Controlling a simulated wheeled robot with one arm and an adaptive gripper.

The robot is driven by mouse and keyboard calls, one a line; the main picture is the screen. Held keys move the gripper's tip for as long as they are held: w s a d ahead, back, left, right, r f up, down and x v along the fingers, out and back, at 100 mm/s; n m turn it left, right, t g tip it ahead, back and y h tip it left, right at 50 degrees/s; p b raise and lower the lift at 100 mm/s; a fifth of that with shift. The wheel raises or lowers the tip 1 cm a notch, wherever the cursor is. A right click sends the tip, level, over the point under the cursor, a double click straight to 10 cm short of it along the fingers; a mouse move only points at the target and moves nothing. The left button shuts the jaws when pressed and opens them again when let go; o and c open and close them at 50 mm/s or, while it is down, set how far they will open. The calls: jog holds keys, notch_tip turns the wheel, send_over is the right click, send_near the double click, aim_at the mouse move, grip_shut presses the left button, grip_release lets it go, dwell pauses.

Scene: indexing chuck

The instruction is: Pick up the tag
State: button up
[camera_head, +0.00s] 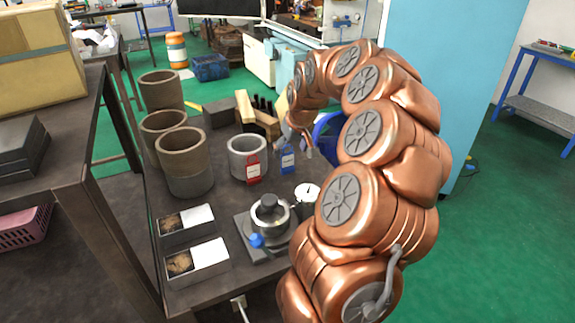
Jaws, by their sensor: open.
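Two tags show on the dark workbench (212,294). A red tag (253,168) with white marking is in front of a grey cylindrical cup (240,146). A blue tag (288,161) with a white patch is just right of it. My gripper (294,148) is open, with its grey fingers close to the blue tag. I cannot tell whether they touch it. My copper arm reaches in from the lower right and hides part of the gripper and the bench behind it.
A chuck on a square base (262,250) with a blue knob and a white dial gauge (307,193) stand in front. Two part boxes (196,262) lie at front left. Several brown cylinders (182,152) stand left. A wooden block holder (256,112) is behind.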

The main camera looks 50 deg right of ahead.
aim_at(288, 155)
jog(key=x, duration=0.4)
jog(key=shift+w+f, duration=0.1)
jog(key=shift+w, duration=0.05)
jog(key=shift+c, duration=0.2)
jog(key=c, duration=1)
